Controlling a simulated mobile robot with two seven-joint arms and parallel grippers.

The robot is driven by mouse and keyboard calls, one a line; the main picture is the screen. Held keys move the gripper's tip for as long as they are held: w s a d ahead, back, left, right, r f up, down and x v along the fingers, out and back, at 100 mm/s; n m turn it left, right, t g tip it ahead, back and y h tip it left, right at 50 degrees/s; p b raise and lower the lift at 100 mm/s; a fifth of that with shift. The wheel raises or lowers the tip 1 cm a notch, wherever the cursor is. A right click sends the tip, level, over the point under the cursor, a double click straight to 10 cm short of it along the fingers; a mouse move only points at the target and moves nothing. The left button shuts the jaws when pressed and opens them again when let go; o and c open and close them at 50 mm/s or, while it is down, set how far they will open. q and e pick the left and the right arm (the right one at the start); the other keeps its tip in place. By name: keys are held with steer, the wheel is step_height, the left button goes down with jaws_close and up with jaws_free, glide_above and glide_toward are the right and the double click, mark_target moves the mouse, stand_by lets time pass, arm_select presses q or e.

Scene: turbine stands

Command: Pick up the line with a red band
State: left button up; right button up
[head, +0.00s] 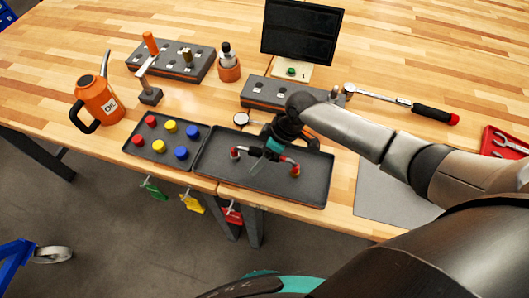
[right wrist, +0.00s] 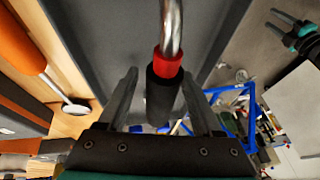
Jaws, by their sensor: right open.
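The line with a red band (head: 292,163) lies in the dark tray at the table's front edge; part of it is hidden under my right gripper. In the right wrist view it is a shiny metal tube with a red band (right wrist: 169,65) and a black sleeve (right wrist: 162,98). My right gripper (head: 273,149) is over the tray. In the right wrist view its fingers (right wrist: 160,85) are open, one on each side of the black sleeve, with gaps visible.
The dark tray (head: 222,178) has raised rims. A smaller tray (head: 190,134) with red, yellow and blue caps adjoins it on the left. A grey stand (head: 258,90) and a ratchet (head: 390,99) lie behind. An orange oil can (head: 98,98) stands at the left.

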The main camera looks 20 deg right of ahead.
steer(key=shift+c, duration=0.4)
jaws_close()
stand_by(0.9)
